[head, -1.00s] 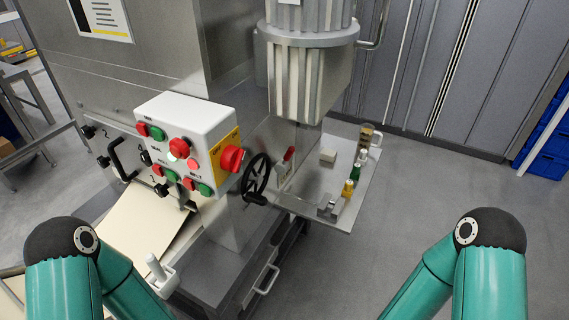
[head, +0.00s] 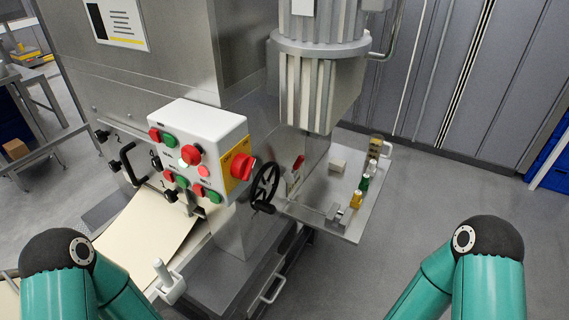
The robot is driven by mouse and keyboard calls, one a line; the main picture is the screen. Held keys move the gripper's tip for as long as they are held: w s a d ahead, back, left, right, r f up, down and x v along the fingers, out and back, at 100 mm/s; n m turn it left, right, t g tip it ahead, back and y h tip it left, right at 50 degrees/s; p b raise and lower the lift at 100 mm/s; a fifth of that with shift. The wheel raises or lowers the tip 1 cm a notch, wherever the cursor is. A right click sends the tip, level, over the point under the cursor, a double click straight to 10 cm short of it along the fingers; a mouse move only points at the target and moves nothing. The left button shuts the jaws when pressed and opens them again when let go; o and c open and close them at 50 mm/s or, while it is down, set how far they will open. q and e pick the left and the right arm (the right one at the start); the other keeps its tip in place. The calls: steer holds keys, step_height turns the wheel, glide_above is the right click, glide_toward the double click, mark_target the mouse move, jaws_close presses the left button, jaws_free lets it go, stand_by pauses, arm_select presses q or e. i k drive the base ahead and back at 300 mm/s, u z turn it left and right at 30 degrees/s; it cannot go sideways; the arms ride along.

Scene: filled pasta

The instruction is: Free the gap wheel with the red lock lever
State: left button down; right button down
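The gap wheel (head: 265,187) is a black handwheel on the side of the steel machine, right of the white control box. The red lock lever (head: 297,165) is a small red handle just right of the wheel, close to the machine wall; it looks upright and slightly tilted. Whether it is locked cannot be told at this size. My two teal arms show at the lower left and lower right, well short of the wheel. Neither gripper is in view.
The white control box (head: 197,150) with red and green buttons and a large red knob juts out left of the wheel. A steel shelf (head: 318,205) with small bottles (head: 357,198) and a pale block (head: 337,167) stands to the right. A ribbed steel drum (head: 318,85) hangs above. Floor at right is free.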

mark_target(290, 176)
steer(key=z, duration=0.8)
steer(key=i, duration=0.15)
steer(key=u, duration=2.85)
steer(key=k, duration=1)
steer(key=z, duration=0.75)
steer(key=i, duration=0.8)
steer(key=z, duration=0.1)
